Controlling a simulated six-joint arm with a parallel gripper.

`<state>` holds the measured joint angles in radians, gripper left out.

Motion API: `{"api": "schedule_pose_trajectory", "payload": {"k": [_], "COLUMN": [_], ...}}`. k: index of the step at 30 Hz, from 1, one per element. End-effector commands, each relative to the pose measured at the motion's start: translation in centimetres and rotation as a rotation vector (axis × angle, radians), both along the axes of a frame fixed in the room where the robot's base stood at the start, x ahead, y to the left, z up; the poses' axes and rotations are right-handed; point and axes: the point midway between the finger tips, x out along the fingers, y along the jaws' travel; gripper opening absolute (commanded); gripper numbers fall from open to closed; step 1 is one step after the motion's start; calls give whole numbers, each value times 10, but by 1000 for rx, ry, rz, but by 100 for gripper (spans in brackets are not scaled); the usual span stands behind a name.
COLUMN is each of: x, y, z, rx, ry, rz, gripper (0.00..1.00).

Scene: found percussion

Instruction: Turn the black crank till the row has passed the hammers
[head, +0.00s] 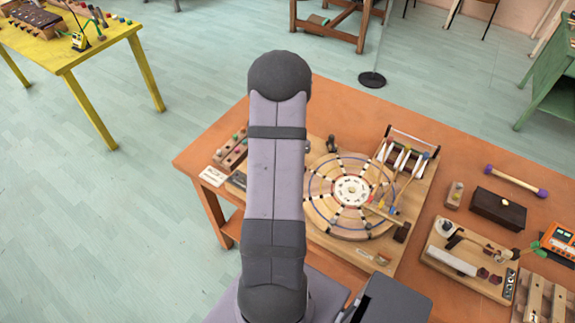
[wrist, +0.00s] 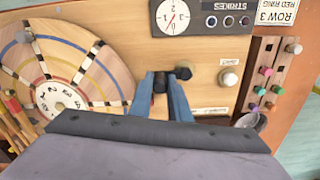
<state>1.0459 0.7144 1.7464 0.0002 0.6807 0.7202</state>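The round wooden disc (head: 350,190) with dark marks and coloured rings lies on a board to the right of my arm. It also shows at left in the wrist view (wrist: 75,65). The black crank's grip (wrist: 160,83) is between my gripper's (wrist: 163,78) blue fingers, which close in on both sides of it beside the disc. In the head view my own arm hides the gripper. Several hammers (head: 405,160) with coloured heads stand at the disc's far right edge.
A dial marked strikes (wrist: 172,15) and a card reading row 3, red ring (wrist: 277,12) sit near the crank. White knobs (wrist: 228,79) and a rack of coloured pegs (wrist: 268,75) are right of it. A dark box (head: 498,209) stands on the orange table.

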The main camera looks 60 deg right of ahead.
Motion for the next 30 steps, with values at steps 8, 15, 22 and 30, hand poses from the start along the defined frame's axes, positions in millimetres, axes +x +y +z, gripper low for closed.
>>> {"api": "schedule_pose_trajectory", "payload": {"k": [8,15,22,30], "x": [0,0,3,8], "y": [-1,-6,-15,-25], "z": [0,0,0,0], "rx": [0,0,-2,-2], "ry": [0,0,-1,-1], "rz": [23,128,312,569], "gripper": [0,0,0,0]}}
